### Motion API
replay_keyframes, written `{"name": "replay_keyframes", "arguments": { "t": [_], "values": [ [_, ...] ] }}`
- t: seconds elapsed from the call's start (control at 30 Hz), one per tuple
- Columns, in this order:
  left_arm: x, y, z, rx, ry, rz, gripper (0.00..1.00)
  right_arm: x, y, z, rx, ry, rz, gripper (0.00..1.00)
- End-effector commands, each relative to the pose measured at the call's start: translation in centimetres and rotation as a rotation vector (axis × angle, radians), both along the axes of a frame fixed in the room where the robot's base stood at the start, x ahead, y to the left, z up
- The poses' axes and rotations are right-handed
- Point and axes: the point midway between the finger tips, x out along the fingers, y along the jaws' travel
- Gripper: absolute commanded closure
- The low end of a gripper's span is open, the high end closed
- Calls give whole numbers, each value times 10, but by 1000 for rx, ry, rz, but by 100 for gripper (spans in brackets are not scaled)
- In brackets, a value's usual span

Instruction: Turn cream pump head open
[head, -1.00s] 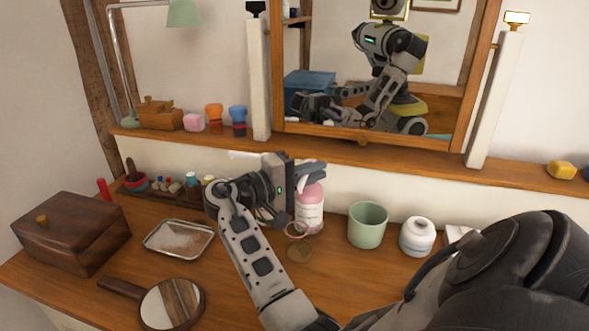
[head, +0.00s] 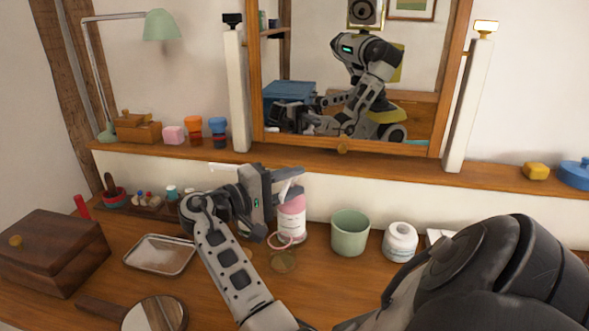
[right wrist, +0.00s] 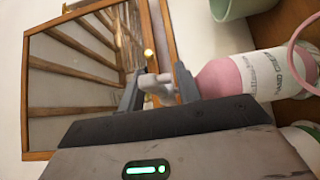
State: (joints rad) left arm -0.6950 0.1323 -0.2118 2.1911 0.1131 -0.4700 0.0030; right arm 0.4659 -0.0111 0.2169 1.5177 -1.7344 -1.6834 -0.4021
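The cream pump bottle (head: 292,222), pink with a white label, stands upright on the dresser. In the right wrist view the bottle (right wrist: 228,80) lies sideways in the picture. Its pale grey pump head (right wrist: 156,88) sits between the two fingers of my right gripper (right wrist: 160,84), which fill in close on both sides. My left gripper is not in view.
A green cup (head: 350,234) and a white jar (head: 400,242) stand right of the bottle. A pink ring (head: 287,241) is by its base. A metal tray (head: 160,255), a wooden box (head: 50,252) and a hand mirror (head: 155,314) are left. A mirror (head: 345,148) stands behind.

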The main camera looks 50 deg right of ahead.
Motion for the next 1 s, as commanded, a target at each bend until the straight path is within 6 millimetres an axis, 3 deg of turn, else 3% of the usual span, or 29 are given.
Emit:
{"name": "replay_keyframes", "arguments": {
  "t": [0.6,0.8,1.0],
  "values": [
    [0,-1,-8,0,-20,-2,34,46,123,-1,1,0,1,66],
    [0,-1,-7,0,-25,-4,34,52,140,0,-1,-1,-1,66],
    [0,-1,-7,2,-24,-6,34,53,142,0,-1,-1,-2,66]
  ]
}}
